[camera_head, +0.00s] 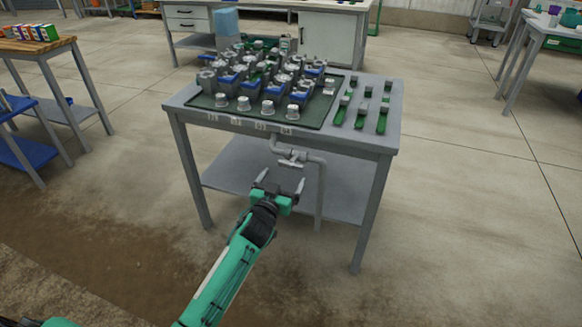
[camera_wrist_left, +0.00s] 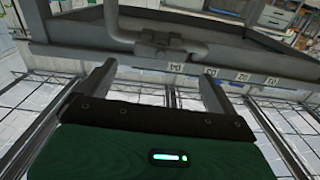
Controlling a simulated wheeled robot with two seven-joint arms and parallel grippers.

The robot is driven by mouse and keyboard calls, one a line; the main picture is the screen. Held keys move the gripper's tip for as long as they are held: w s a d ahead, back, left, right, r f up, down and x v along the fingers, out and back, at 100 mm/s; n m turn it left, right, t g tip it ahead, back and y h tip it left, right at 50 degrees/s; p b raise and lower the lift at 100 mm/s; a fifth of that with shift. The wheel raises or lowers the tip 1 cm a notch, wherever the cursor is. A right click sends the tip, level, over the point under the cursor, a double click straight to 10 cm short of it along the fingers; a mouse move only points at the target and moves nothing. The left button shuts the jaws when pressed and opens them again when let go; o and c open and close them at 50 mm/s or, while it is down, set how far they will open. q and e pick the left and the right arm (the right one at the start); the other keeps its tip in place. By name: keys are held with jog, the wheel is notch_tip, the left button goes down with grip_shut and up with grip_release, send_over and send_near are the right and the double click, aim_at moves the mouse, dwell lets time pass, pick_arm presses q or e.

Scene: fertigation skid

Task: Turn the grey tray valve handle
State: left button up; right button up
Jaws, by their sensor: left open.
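The grey tray valve handle (camera_head: 291,164) is a small crossbar on a grey pipe (camera_head: 318,175) under the front edge of the grey table (camera_head: 350,143). In the left wrist view the grey valve (camera_wrist_left: 158,42) shows dark and blurred beyond the fingertips, and its exact angle is hard to tell. My left gripper (camera_head: 281,181) is open and empty, just in front of and slightly below the handle. Its two fingers (camera_wrist_left: 155,75) are spread apart, with the valve between them in line of sight. I see no contact. My right gripper is not in view.
A dark green tray (camera_head: 200,102) on the table holds several grey fittings. Several green-handled pieces (camera_head: 361,115) lie right of it. A lower shelf (camera_head: 225,170) and the table legs (camera_head: 372,215) surround the pipe. The floor in front is clear.

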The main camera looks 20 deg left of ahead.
aim_at(290, 166)
pick_arm(q)
jog(key=w+b, duration=0.1)
jog(key=w, duration=0.5)
jog(key=shift+w+d+f, duration=0.1)
jog(key=shift+w+d, duration=0.05)
jog(key=shift+w, duration=0.75)
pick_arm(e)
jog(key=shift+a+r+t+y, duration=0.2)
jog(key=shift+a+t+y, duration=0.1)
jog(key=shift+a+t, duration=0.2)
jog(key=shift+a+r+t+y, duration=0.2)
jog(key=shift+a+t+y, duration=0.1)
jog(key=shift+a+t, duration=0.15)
pick_arm(q)
jog(key=c, duration=1)
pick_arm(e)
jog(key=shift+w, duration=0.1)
